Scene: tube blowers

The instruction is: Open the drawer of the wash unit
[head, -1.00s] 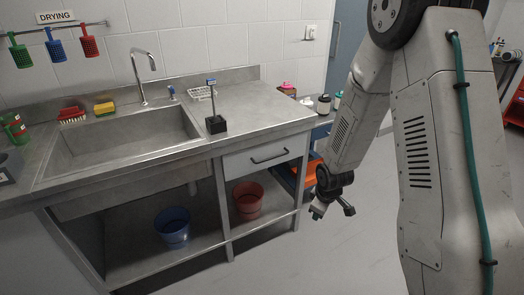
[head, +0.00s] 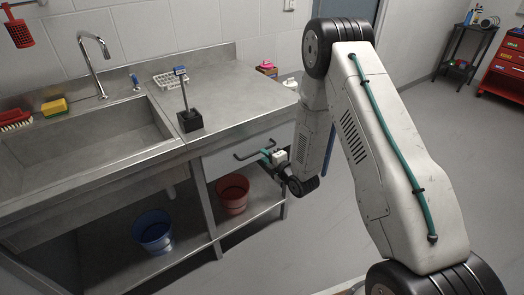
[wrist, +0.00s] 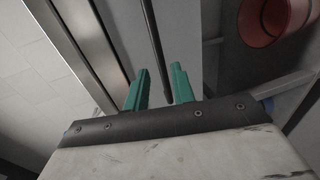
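The wash unit's drawer (head: 222,160) is a pale front panel under the right part of the steel worktop. It looks closed, flush with the frame. Its dark bar handle (head: 243,157) crosses the front, with its right part behind my gripper (head: 268,156). In the wrist view, my gripper (wrist: 160,88) has its two teal fingers apart, and the dark handle bar (wrist: 154,40) runs between them, nearer the right finger. A gap shows on the left side of the bar. I cannot tell whether the right finger touches it.
A red bucket (head: 232,194) and a blue bucket (head: 153,232) stand on the lower shelf. The sink (head: 90,150) is left of the drawer. A black stand (head: 189,120) is on the worktop above. Open floor (head: 440,125) lies to the right.

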